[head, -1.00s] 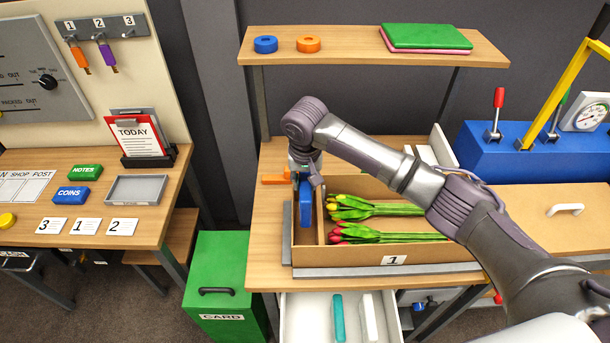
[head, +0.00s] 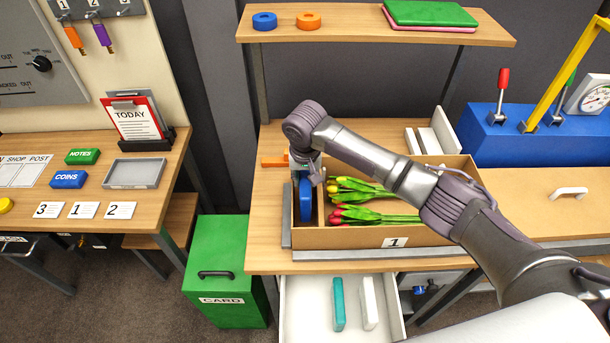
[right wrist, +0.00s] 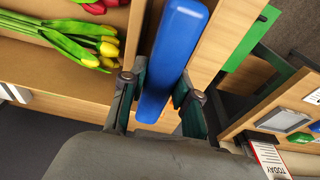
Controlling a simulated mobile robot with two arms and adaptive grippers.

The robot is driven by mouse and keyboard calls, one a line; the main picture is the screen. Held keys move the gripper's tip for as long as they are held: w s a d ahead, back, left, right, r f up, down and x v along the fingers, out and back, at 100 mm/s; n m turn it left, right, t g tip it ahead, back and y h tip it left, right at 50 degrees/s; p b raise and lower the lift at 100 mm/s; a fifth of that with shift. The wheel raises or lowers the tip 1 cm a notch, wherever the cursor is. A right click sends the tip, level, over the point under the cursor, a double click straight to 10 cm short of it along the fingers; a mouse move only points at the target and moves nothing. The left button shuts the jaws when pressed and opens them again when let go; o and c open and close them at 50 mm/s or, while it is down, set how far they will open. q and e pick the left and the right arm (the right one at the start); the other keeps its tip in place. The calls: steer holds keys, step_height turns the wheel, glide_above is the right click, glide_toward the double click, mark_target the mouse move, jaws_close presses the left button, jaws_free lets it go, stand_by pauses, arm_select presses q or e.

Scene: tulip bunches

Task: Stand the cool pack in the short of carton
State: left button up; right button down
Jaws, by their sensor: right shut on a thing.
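The blue cool pack (head: 306,207) is on edge in my right gripper (head: 308,177), at the narrow left compartment of the cardboard carton (head: 350,238) labelled 1. In the right wrist view the pack (right wrist: 172,55) lies between the two fingers of my right gripper (right wrist: 158,95), which is shut on it. The pack's lower part sits between the carton's left wall and the divider; whether it touches the floor is hidden. Red tulips (head: 370,216) and yellow tulips (head: 355,188) lie in the wider compartment. My left gripper is not in view.
An open white drawer (head: 300,300) below the bench holds a teal pack (head: 338,303) and a white pack (head: 368,302). A shelf (head: 360,32) is above the back of the bench. An orange item (head: 273,161) lies behind the carton. A green CARD box (head: 222,265) stands lower left.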

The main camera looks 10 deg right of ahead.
steer(key=shift+f+b, duration=0.7)
steer(key=shift+f, duration=1.75)
steer(key=shift+r+p, duration=0.2)
steer(key=shift+p, duration=0.35)
stand_by(0.5)
steer(key=c, duration=0.8)
jaws_free()
steer(key=shift+o, duration=0.2)
steer(key=r, duration=0.4)
steer(key=s+r, duration=0.1)
steer(key=r, duration=0.6)
steer(key=shift+s+a+r, duration=0.1)
steer(key=shift+s+r, duration=0.25)
steer(key=shift+s, duration=0.05)
